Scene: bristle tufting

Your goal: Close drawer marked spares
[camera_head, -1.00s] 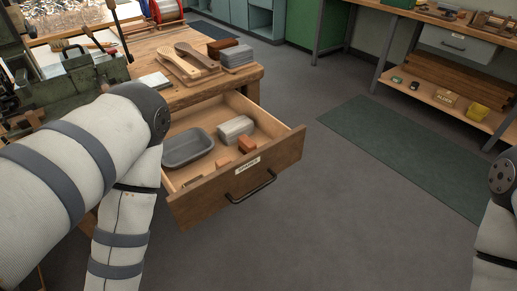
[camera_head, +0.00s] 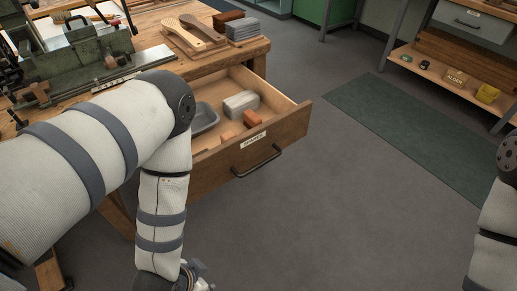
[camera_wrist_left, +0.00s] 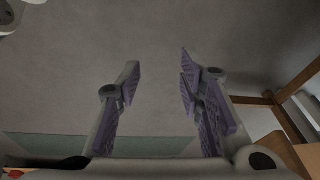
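The drawer marked spares (camera_head: 285,134) stands pulled out of the wooden bench, with its label (camera_head: 253,140) and dark bar handle (camera_head: 258,162) on the front. My left arm crosses in front of the drawer's left part and hides it. My left gripper (camera_head: 198,278) shows only partly at the bottom edge, below and in front of the drawer, apart from the handle. In the left wrist view its fingers (camera_wrist_left: 158,76) are spread and empty above the floor. My right gripper is out of view.
Inside the drawer are a grey tray (camera_head: 205,118), pale grey blocks (camera_head: 240,103) and orange-brown blocks (camera_head: 252,118). The wooden bench (camera_head: 160,52) carries brush backs and a green machine. A green mat (camera_head: 400,125) lies right of the drawer. Floor before the drawer is clear.

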